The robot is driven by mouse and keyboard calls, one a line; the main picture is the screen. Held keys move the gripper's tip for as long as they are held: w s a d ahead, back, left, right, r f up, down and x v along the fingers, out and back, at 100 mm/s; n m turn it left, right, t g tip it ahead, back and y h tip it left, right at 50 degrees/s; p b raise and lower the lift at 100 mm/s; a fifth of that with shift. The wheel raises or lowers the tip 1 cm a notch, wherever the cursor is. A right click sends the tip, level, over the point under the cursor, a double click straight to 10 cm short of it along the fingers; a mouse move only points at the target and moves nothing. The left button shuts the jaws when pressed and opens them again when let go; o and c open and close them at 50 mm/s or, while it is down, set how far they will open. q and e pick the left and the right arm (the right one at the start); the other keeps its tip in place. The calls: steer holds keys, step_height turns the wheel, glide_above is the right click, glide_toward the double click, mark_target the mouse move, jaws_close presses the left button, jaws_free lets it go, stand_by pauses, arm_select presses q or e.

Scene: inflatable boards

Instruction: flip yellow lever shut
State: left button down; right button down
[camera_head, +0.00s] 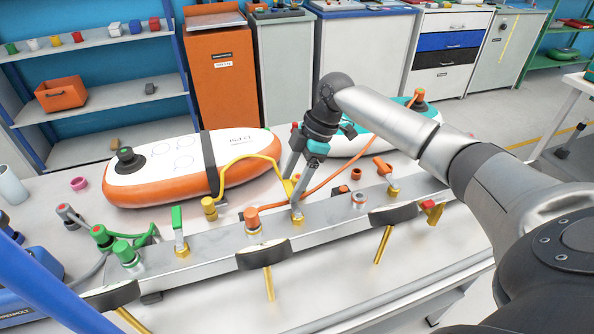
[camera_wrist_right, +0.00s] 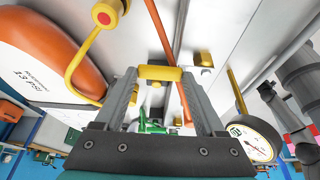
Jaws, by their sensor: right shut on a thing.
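The yellow lever (camera_head: 288,186) sits on a brass valve on the grey manifold rail (camera_head: 336,216), behind the fingers of my right gripper (camera_head: 294,192). In the right wrist view the yellow lever (camera_wrist_right: 160,73) lies crosswise between the two fingertips of my right gripper (camera_wrist_right: 161,80), which are shut on it. The fingers hide part of the lever and its valve in the head view. I cannot tell the lever's exact angle. My left gripper is not in view.
A green lever (camera_head: 178,222) and a red lever (camera_head: 432,209) stand on the same rail. A yellow hose (camera_head: 243,160) and an orange hose (camera_head: 335,177) run close to my gripper. An orange-white inflatable board (camera_head: 165,168) lies behind. Round gauges hang along the rail's front.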

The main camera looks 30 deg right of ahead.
steer(key=shift+a+n, duration=0.15)
steer(key=shift+n, duration=0.25)
jaws_free()
steer(key=p+v, duration=0.2)
steer(key=v, duration=1.3)
steer(key=shift+w, duration=0.15)
steer(key=shift+r, duration=0.1)
